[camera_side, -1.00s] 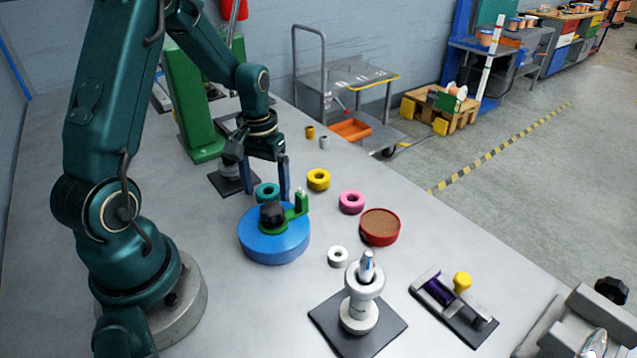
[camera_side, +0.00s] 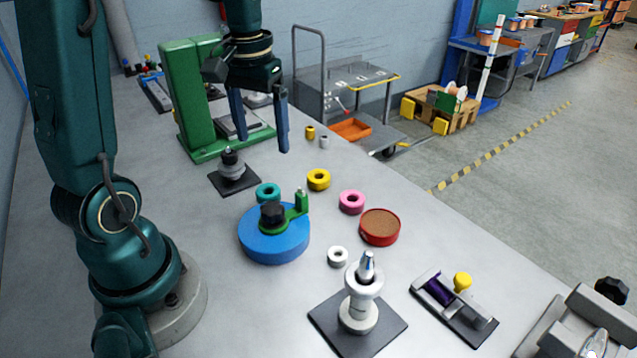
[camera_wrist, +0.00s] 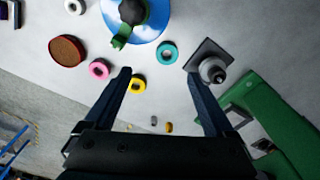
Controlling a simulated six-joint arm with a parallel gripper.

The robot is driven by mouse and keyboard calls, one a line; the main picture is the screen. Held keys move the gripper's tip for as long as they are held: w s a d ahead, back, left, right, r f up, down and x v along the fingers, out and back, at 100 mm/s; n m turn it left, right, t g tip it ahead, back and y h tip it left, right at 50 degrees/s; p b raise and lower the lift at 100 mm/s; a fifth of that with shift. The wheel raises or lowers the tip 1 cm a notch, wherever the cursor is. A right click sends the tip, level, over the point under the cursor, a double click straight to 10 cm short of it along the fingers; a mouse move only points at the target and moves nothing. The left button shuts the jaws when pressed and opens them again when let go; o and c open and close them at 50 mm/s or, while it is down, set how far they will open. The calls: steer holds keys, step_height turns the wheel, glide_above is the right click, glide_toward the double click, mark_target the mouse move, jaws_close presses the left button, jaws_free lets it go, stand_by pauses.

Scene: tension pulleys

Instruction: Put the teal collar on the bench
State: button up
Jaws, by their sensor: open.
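The teal collar (camera_side: 268,192) is a small ring lying flat on the grey bench (camera_side: 200,300), just behind the blue disc. In the wrist view the teal collar (camera_wrist: 167,52) lies beyond my fingertips, between the blue disc and the dark square base. My gripper (camera_side: 262,143) is raised above the bench, behind the collar, with its two blue fingers spread and nothing between them. In the wrist view my gripper (camera_wrist: 158,72) also shows open and empty.
A blue disc (camera_side: 270,247) with a green arm stands beside the collar. Yellow (camera_side: 318,180) and pink (camera_side: 351,202) rings, a red pot (camera_side: 380,227), a white ring (camera_side: 338,257) and a spindle on a dark plate (camera_side: 232,172) stand around. A green press (camera_side: 195,105) stands behind.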

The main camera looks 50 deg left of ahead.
steer(key=s+d+r+m+t, duration=0.1)
steer(key=s+d+m+t, duration=0.1)
steer(key=s+d, duration=0.2)
steer(key=s+d+m+t, duration=0.3)
steer(key=s+d, duration=0.1)
steer(key=d, duration=0.5)
steer(key=shift+s+r, duration=0.3)
steer(key=shift+r, duration=0.1)
